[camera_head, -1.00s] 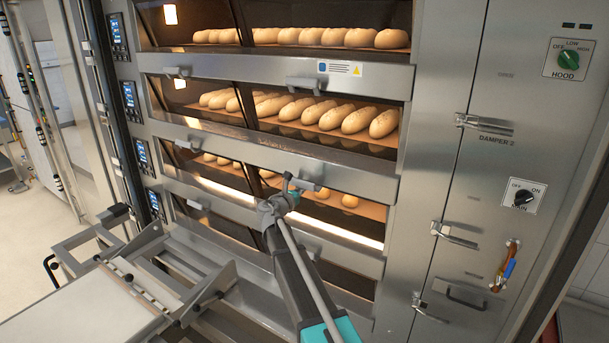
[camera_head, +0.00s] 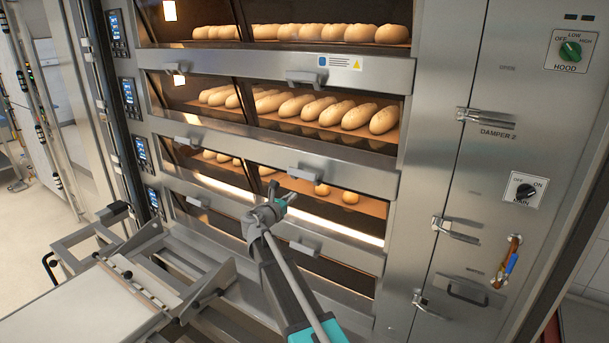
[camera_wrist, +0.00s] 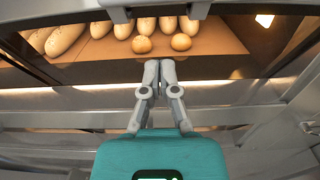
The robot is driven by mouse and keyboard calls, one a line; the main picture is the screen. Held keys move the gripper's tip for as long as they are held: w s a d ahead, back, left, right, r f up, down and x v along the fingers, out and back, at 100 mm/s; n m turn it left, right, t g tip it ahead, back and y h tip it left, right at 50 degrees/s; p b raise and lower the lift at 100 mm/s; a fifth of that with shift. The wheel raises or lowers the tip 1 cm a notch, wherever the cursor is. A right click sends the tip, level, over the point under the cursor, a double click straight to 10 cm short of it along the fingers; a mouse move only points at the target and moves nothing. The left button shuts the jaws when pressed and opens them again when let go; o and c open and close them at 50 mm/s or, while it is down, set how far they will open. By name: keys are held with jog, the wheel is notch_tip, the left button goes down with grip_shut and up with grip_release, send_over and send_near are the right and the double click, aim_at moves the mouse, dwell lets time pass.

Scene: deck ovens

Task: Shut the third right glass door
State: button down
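The third deck's right glass door (camera_head: 275,186) is below the third metal rail, with loaves and small rolls clearly visible behind it. I cannot tell its exact angle. Its grey handle (camera_head: 306,173) sticks out at the rail. In the wrist view, a handle (camera_wrist: 200,9) is at the top edge, partly cut off. My gripper (camera_head: 287,198) is in front of this deck, below and slightly left of the handle. In the wrist view, my gripper (camera_wrist: 159,66) has its fingertips together, with nothing between them, apart from the handle in the picture.
A lower rail with a handle (camera_head: 305,248) lies beneath my gripper. Left of it is a loader frame with a pale board (camera_head: 75,310). At right, steel panels carry latches (camera_head: 455,232) and a MAIN switch (camera_head: 525,190). Open floor lies at far left.

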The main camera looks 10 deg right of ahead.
jog(key=v, duration=0.3)
jog(key=shift+a+f, duration=0.1)
jog(key=shift+f, duration=0.2)
jog(key=shift+s, duration=0.1)
dwell(0.7)
jog(key=s+d+f+m+g+y, duration=0.2)
jog(key=s+d+f+m+g, duration=0.2)
jog(key=s+f+m, duration=0.3)
jog(key=s+d+f+m+g+y, duration=0.2)
jog(key=s+d+f+m+g, duration=0.25)
jog(key=s+m, duration=0.35)
jog(key=s+a+f+m+g+y, duration=0.1)
jog(key=s+a+f+m+y, duration=0.1)
jog(key=s+m+y, duration=0.1)
jog(key=s+a+f+m+g+y, duration=0.1)
jog(key=s+f+m+g+y, duration=0.1)
jog(key=s+m, duration=0.3)
jog(key=s+a+f+m+g+y, duration=0.1)
jog(key=s+a+f+m+y, duration=0.1)
jog(key=s, duration=0.7)
jog(key=shift+a+f+m+y, duration=0.35)
jog(key=shift+f+m+y, duration=0.2)
jog(key=shift+m+y, duration=0.4)
